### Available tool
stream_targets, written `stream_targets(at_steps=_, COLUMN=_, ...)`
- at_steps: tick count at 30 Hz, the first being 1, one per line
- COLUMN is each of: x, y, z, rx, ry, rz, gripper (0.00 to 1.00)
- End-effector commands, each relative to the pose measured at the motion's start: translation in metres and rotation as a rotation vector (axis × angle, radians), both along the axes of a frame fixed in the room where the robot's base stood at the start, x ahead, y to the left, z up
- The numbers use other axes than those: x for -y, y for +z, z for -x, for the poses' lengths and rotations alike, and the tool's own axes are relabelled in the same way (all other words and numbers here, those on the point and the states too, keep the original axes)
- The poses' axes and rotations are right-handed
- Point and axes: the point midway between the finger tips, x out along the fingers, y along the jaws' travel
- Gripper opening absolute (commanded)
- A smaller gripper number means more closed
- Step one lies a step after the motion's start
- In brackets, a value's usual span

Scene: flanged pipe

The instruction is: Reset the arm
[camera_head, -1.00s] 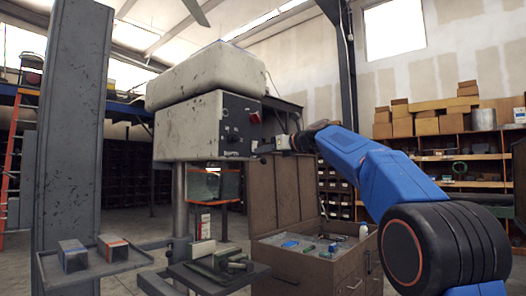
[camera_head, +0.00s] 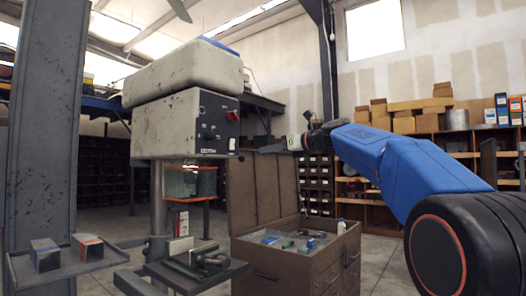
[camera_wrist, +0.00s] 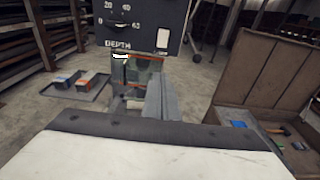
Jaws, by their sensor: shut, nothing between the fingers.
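My blue arm (camera_head: 385,165) reaches in from the right of the head view, raised in the air. My gripper (camera_head: 270,148) is at its far end, pointing left, just right of the drill press head (camera_head: 190,122) in the picture. In the wrist view its grey fingers (camera_wrist: 160,100) lie together, shut and empty. The press's dark front panel (camera_wrist: 135,22), marked "DEPTH", fills the top of the wrist view. I cannot tell the exact gap between fingers and press.
A grey side tray (camera_head: 72,262) holds two square tubes. A vise (camera_head: 195,262) sits on the press table. An open-lidded tool cabinet (camera_head: 285,262) with small tools stands right of the press. Shelves with boxes (camera_head: 440,118) line the back wall.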

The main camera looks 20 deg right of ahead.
Motion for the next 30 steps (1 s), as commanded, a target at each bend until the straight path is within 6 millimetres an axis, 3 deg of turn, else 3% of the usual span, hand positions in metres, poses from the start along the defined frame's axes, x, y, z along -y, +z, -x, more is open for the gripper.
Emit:
stream_targets(at_steps=15, x=0.000, y=-0.001, z=0.001, rx=0.000, ry=0.000, rz=0.004, gripper=0.00)
stream_targets(at_steps=19, x=-0.006, y=-0.015, z=0.013, rx=0.012, ry=0.008, rz=0.081, gripper=0.00)
stream_targets(at_steps=23, x=-0.021, y=-0.055, z=0.044, rx=0.044, ry=0.038, rz=0.286, gripper=0.00)
stream_targets(at_steps=30, x=-0.042, y=-0.160, z=0.128, rx=0.130, ry=0.192, rz=0.790, gripper=0.00)
